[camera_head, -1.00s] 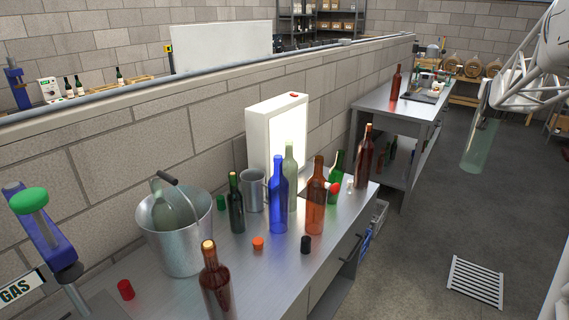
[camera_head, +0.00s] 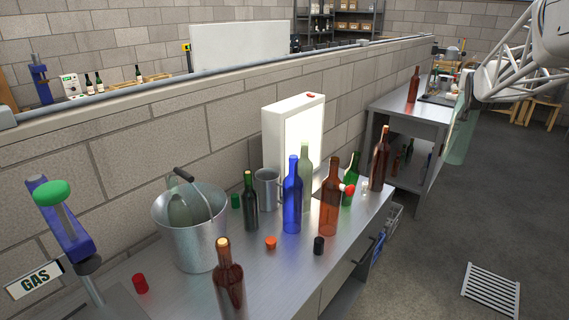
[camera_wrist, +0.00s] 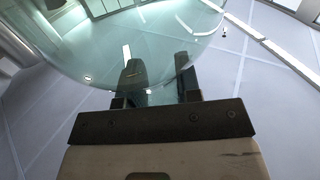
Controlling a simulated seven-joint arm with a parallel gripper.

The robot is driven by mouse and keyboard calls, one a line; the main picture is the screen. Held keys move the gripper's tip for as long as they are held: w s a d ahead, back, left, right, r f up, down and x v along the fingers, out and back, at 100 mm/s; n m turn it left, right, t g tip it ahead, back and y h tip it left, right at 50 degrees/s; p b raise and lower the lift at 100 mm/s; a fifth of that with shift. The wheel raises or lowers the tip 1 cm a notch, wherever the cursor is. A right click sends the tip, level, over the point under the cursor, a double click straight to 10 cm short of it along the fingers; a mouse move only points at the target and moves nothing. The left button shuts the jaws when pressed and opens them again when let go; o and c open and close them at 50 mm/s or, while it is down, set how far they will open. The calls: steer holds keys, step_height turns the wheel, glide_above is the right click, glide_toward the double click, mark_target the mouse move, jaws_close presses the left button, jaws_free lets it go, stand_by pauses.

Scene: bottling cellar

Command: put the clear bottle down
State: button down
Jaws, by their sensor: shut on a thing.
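The clear bottle (camera_head: 461,138), greenish and see-through, hangs at the right in the head view, slightly tilted, in front of the far bench's right side. It fills the top of the wrist view (camera_wrist: 150,38). My gripper (camera_wrist: 160,78) is shut on it; the two dark fingers show against the glass. In the head view the fingers are hard to make out below my white arm. The bottle's lower end appears free, with floor behind it.
The near steel bench (camera_head: 270,262) holds a bucket (camera_head: 190,238), blue (camera_head: 292,200), brown (camera_head: 330,205) and green bottles, a mug, a lit panel (camera_head: 292,140) and loose caps. The far bench (camera_head: 395,106) carries a brown bottle (camera_head: 413,85) and clutter. A grate (camera_head: 491,290) lies on open floor.

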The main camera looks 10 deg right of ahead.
steer(key=w+a+n+t+y, duration=0.1)
steer(key=w+a+n+y, duration=0.25)
steer(key=a, duration=1.05)
steer(key=w+a+n+y, duration=0.2)
steer(key=w+a+y, duration=0.15)
steer(key=a, duration=0.95)
steer(key=w+a+n+t+y, duration=0.1)
steer(key=w+a+n+y, duration=0.3)
steer(key=a, duration=1)
steer(key=s+a+n+g+y, duration=0.2)
steer(key=s+a+y, duration=0.2)
steer(key=a, duration=0.9)
steer(key=s+a+n+g+y, duration=0.2)
steer(key=s+a+y, duration=0.2)
steer(key=a, duration=0.8)
steer(key=s+a+n+g+y, duration=0.2)
steer(key=s+a+y, duration=0.1)
steer(key=a, duration=1)
step_height(320, 180, down, 11)
steer(key=shift+s+f, duration=0.15)
steer(key=shift+f, duration=0.05)
steer(key=shift+d, duration=0.1)
step_height(320, 180, down, 6)
steer(key=shift+f, duration=0.2)
